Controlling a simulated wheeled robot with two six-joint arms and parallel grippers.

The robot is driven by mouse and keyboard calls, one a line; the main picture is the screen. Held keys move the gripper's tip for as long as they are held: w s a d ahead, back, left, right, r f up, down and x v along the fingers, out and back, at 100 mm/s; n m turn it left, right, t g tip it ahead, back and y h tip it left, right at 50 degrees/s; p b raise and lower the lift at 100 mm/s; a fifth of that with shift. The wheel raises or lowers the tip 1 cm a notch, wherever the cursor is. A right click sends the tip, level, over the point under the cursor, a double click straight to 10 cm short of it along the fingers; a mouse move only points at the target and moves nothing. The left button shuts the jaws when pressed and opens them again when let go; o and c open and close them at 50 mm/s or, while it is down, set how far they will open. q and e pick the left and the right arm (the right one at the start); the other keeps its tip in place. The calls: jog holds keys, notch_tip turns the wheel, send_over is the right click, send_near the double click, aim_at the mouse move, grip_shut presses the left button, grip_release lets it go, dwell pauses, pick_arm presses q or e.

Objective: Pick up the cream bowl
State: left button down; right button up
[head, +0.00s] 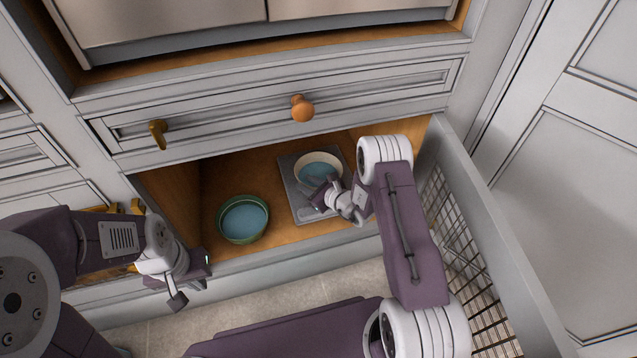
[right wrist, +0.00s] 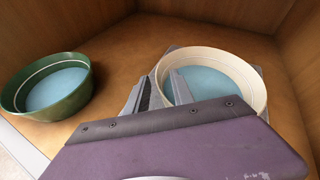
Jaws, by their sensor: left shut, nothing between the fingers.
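The cream bowl (head: 302,182) stands upright on a grey square tray (head: 290,165) inside the open cupboard space, with a flat blue surface inside it. It also shows in the right wrist view (right wrist: 253,88). My right gripper (head: 318,195) is at the bowl's near left side. In the right wrist view my right gripper (right wrist: 160,94) has its fingers apart, one outside the bowl's wall and one over its inside, with the rim between them. Whether either finger touches the wall cannot be told. My left gripper (head: 192,281) is shut and empty, low at the left.
A green bowl (head: 223,226), also blue inside, stands left of the tray on the wooden floor (head: 275,232). An open door with a wire rack (head: 455,235) stands close to the right of my right arm. A drawer with an orange knob (head: 302,109) is above.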

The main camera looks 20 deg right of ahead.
jog(key=shift+w+a+f, duration=0.35)
jog(key=shift+w+f, duration=0.25)
jog(key=shift+w, duration=0.05)
jog(key=shift+w+a+r, duration=0.15)
jog(key=shift+w, duration=0.1)
grip_shut()
dwell(0.7)
